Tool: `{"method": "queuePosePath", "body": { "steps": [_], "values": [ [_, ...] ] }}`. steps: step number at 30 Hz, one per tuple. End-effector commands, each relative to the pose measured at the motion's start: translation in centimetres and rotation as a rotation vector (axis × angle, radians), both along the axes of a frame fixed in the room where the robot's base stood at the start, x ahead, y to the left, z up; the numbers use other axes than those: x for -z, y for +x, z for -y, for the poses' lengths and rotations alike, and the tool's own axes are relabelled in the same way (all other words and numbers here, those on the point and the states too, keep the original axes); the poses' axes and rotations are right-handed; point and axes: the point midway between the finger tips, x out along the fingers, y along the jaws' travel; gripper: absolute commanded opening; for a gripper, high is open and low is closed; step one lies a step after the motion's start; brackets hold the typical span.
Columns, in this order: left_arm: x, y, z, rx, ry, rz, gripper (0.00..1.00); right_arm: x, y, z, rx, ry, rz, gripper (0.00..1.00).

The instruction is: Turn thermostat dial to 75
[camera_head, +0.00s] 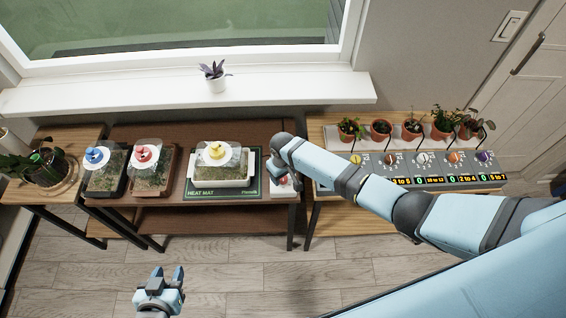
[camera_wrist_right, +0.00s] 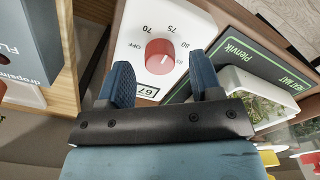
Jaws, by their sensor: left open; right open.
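The thermostat (camera_wrist_right: 178,22) is a white box with a red round dial (camera_wrist_right: 160,56) and marks OFF, 70, 75 and 80. Its small display (camera_wrist_right: 147,92) reads 67. I cannot make out a pointer on the dial. My right gripper (camera_wrist_right: 161,62) is open, with one finger on each side of the dial in the right wrist view; I cannot tell if they touch it. In the head view the thermostat (camera_head: 284,188) sits right of the heat mat, partly hidden by my right arm. My left gripper (camera_head: 167,271) is open and empty above the floor.
Two more lidded trays, blue-knobbed (camera_head: 104,181) and red-knobbed (camera_head: 152,182), stand left. At right, a grey dial panel (camera_head: 424,181) stands before several potted plants.

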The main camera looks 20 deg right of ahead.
Motion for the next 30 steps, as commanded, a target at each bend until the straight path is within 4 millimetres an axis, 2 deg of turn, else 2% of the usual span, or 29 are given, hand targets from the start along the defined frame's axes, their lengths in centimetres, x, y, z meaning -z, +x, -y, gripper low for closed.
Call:
{"method": "queuePosePath", "body": {
  "steps": [9,15,21,30],
  "values": [
    [0.3,-0.5,0.0,0.000,0.000,-0.008,0.43,-7.2,0.1,0.0,-0.001,0.002,0.006,0.59],
    [0.6,-0.7,0.0,0.000,-0.001,-0.012,0.43,-10.6,0.0,0.0,0.000,0.002,0.003,0.59],
    [0.6,-0.6,0.0,0.000,-0.001,-0.011,0.43,-12.1,0.0,0.0,0.001,0.000,0.001,0.59],
    [0.2,0.2,0.1,0.001,0.000,0.003,0.43,-12.2,0.0,0.0,0.001,0.000,0.001,0.59]
  ]
}}
